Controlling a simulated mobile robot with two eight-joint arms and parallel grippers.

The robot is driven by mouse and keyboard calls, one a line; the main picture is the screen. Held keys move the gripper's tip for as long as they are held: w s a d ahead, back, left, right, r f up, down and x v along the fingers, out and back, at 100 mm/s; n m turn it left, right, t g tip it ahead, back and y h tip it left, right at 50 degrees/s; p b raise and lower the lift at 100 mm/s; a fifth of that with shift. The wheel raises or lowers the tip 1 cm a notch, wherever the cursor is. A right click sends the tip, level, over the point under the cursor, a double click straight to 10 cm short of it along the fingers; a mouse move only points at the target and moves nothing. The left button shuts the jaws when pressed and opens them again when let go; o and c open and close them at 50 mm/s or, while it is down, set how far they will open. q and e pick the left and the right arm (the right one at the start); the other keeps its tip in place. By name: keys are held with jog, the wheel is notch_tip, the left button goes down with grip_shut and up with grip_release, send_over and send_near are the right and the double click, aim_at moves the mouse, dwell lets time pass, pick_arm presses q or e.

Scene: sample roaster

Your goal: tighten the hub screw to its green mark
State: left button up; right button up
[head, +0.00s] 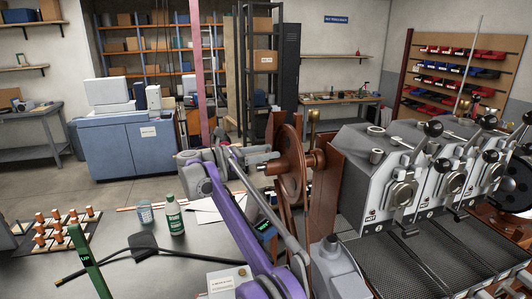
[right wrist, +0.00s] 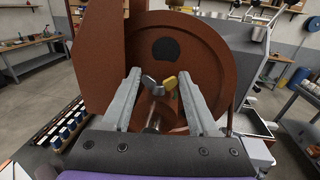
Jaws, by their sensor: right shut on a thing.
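The brown flywheel (head: 291,166) stands upright at the left side of the roaster, and its face fills much of the right wrist view (right wrist: 205,60). At its hub is the hub screw (right wrist: 153,86), with one grey wing and one yellow wing. My right gripper (head: 262,158) reaches the wheel's hub from the left. In the right wrist view its two grey fingers (right wrist: 160,92) stand on either side of the screw, shut on it. I cannot make out a green mark at the hub. My left gripper is not in view.
The sample roaster (head: 375,165), with several levers and black knobs, stands to the right. On the grey table (head: 130,250) are a green bottle (head: 174,215), a glass (head: 145,212), a black scoop-like tool (head: 143,245) and a rack of several small pieces (head: 58,226).

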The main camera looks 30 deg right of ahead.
dwell(0.4)
jog(key=o, duration=1.1)
jog(key=shift+d, duration=0.1)
jog(key=w+a, duration=0.1)
jog(key=a, duration=0.9)
jog(key=shift+a, duration=0.4)
